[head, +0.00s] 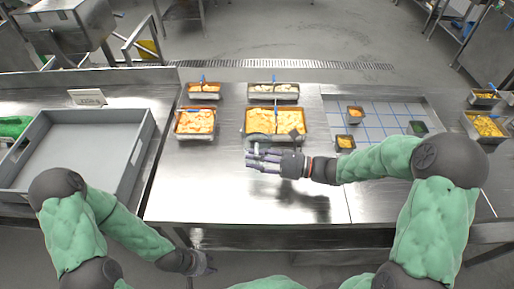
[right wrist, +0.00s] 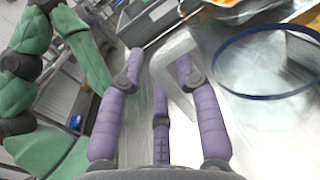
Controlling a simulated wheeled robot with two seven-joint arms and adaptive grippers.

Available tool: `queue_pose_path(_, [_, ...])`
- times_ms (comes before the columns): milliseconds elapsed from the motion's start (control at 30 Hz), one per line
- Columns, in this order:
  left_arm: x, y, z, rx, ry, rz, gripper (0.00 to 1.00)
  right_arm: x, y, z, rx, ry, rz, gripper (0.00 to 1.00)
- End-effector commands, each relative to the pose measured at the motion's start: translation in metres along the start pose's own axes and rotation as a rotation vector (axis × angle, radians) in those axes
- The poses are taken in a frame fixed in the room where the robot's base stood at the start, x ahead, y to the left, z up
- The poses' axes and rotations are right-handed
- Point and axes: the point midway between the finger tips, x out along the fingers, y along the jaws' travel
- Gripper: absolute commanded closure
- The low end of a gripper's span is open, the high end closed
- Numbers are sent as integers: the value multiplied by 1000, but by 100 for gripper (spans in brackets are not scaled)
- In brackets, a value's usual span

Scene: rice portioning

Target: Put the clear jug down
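The clear jug (right wrist: 262,75) has a dark blue rim and shows on the right of the right wrist view, with its see-through handle (right wrist: 178,55) among my purple fingers. My right gripper (right wrist: 160,75) appears closed around that handle. In the head view my right gripper (head: 255,160) is over the bare steel in front of the food pans, fingers pointing left. The jug is hard to make out there, and its base is hidden, so I cannot tell whether it touches the table. My left gripper (head: 205,264) hangs low in front of the table edge, apart from everything; its fingers are too small to read.
Food pans stand behind the hand, including a large orange-filled pan (head: 258,119) and a left pan (head: 195,122). A grey tray (head: 140,142) is at left. A blue-lined grid (head: 376,118) holds small dark tubs. The steel counter (head: 200,195) is clear front left.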

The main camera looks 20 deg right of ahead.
Motion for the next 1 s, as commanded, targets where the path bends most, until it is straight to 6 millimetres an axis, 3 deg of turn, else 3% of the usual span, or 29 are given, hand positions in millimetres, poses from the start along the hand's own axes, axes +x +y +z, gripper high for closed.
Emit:
queue_pose_path(167, [0, 0, 0, 0, 0, 0, 60, 0, 0, 0, 0, 0, 0, 66])
queue_pose_path(300, [0, 0, 0, 0, 0, 0, 60, 0, 0, 0, 0, 0, 0, 100])
queue_pose_path(767, [-2, 1, 0, 0, 0, 0, 60, 0, 0, 5, -2, 0, 0, 100])
queue_pose_path(1000, [-14, 5, 0, 0, 0, 0, 60, 0, 0, 33, -5, -1, 1, 100])
